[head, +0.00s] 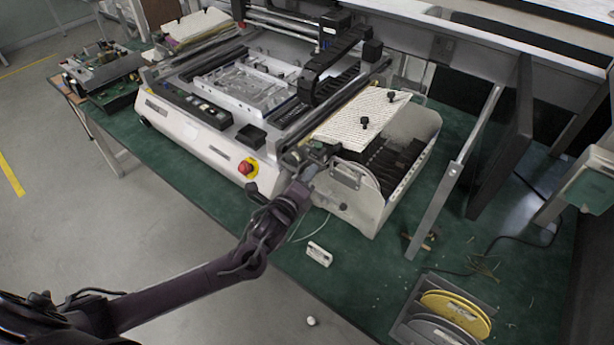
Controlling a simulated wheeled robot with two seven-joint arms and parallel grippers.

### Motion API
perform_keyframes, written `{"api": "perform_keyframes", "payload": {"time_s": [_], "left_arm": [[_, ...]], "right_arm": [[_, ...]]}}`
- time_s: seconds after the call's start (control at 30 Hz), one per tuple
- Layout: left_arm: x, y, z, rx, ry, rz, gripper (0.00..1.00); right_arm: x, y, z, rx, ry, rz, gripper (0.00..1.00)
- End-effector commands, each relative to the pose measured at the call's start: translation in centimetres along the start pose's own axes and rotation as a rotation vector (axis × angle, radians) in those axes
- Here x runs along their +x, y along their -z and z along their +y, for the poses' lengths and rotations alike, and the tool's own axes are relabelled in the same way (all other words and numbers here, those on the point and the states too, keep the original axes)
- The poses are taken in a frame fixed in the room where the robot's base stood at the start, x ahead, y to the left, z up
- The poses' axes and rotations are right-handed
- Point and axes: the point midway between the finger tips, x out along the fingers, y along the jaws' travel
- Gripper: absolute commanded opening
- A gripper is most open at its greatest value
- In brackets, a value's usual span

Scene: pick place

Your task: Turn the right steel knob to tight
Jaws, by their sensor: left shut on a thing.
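My left arm comes in from the lower left and reaches the front right corner of the white machine (190,130). My left gripper (308,173) is shut at the machine's front edge, beside the rounded metal plate of the side feeder unit (385,205). It is shut on a small steel knob there, which the fingers mostly hide. The knob's turned position cannot be read from this view. My right gripper is not in view.
A red stop button (246,167) on a yellow base sits just left of the gripper. A small white box (319,254) lies on the green table (350,285). A grey holder with yellow reels (455,313) stands at lower right. An upright metal bar (452,185) stands right of the feeder.

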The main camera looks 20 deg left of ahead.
Motion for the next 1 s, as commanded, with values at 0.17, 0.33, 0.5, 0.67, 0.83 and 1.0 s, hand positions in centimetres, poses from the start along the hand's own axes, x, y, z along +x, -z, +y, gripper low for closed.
{"api": "perform_keyframes", "payload": {"time_s": [0.17,0.33,0.5,0.67,0.83,1.0], "left_arm": [[-0.1,0.2,0.3,0.003,-0.007,0.004,0.00],[-0.1,0.2,0.4,0.003,-0.007,0.005,0.31],[-0.1,0.1,0.2,0.002,-0.004,0.003,0.44],[0.0,0.1,0.1,0.001,-0.003,0.002,0.44],[-1.1,0.1,0.3,0.002,-0.003,0.003,0.44],[-3.9,0.2,0.4,0.003,-0.004,0.005,0.44]], "right_arm": [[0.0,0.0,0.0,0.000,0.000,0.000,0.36],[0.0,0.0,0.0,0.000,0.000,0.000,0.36],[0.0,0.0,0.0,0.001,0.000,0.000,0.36],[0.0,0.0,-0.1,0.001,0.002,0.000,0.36],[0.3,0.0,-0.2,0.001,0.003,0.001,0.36],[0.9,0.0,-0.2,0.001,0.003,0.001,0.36]]}}
